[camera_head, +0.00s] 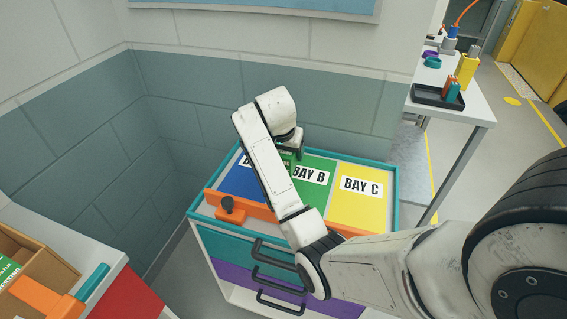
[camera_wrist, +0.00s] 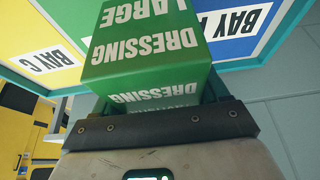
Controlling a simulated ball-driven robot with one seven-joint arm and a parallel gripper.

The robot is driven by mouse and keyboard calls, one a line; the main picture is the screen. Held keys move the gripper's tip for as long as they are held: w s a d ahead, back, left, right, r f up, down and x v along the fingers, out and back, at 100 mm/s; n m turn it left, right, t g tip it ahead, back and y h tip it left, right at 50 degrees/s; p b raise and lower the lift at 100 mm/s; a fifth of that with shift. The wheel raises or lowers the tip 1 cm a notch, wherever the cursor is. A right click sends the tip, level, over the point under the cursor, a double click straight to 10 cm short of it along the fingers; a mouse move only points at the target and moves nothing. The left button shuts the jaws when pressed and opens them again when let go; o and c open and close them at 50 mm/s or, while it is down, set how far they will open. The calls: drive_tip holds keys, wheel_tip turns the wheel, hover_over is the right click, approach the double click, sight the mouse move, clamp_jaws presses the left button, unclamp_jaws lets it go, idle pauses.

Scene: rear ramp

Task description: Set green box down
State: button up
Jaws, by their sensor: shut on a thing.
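The green box (camera_wrist: 150,45), printed "DRESSING LARGE", fills the middle of the wrist view. My gripper (camera_wrist: 157,98) is shut on it, with a finger at each side. In the head view my gripper (camera_head: 291,152) is over the back of the cart top, around the border of the blue and green bays; my arm hides most of the box there. The blue bay (camera_head: 243,184), partly covered label, the green BAY B (camera_head: 318,167) and the yellow BAY C (camera_head: 358,208) lie side by side. I cannot tell whether the box touches the surface.
The cart has a teal rim (camera_head: 367,162) and an orange bar (camera_head: 258,209) with a dark knob (camera_head: 230,204) along its front. A wall stands close behind. A white table (camera_head: 470,107) is at right, and an open cardboard box (camera_head: 38,256) at lower left. BAY C is clear.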

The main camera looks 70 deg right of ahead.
drive_tip(key=f, duration=0.1)
drive_tip(key=w+d+f, duration=0.1)
drive_tip(key=d+f, duration=0.1)
drive_tip(key=shift+w+f, duration=0.15)
drive_tip(key=shift+w, duration=0.25)
drive_tip(key=shift+w+d+f+p, duration=0.1)
drive_tip(key=shift+f+p, duration=0.05)
drive_tip(key=shift+f, duration=0.75)
drive_tip(key=shift+d+f+p, duration=0.1)
drive_tip(key=shift+f+p, duration=0.05)
drive_tip(key=shift+f, duration=0.7)
drive_tip(key=shift+f, duration=0.1)
drive_tip(key=o, duration=1.2)
drive_tip(key=v, duration=1.2)
